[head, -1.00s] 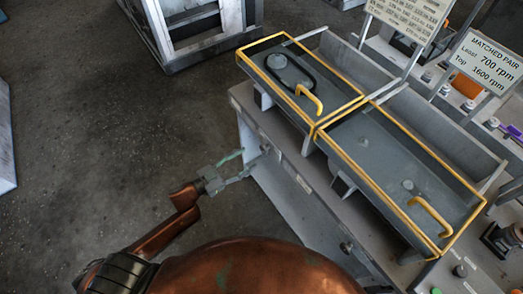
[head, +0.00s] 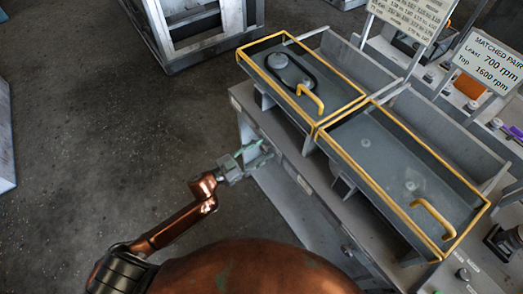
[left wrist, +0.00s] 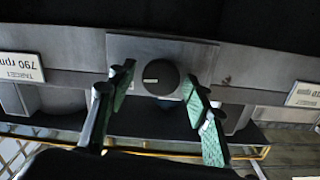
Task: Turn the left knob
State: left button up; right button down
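The left knob (left wrist: 160,77) is a round dark knob with a pale pointer mark, on a grey plate on the bench front in the left wrist view. My left gripper (head: 256,155) is at the bench's front face in the head view. In the left wrist view its two green-padded fingers (left wrist: 157,82) are spread on either side of the knob, with gaps visible. It is open and holds nothing. In the head view the knob cannot be made out clearly. My right gripper is not in view.
The grey bench (head: 290,187) carries two yellow-edged covers (head: 300,80) (head: 400,180) with yellow handles. A "MATCHED PAIR" sign (head: 487,62) stands behind. In the wrist view an upside-down "TARGET 790 rpm" label (left wrist: 21,67) is at left. Open floor (head: 90,130) lies left of the bench.

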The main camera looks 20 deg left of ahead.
pick_arm(q)
jog(key=c, duration=1)
jog(key=m+p, duration=0.1)
jog(key=m, duration=0.2)
jog(key=shift+m+p, duration=0.6)
jog(key=shift+m, duration=1.6)
jog(key=shift+f, duration=0.1)
jog(key=o, duration=1.1)
jog(key=shift+o, duration=0.2)
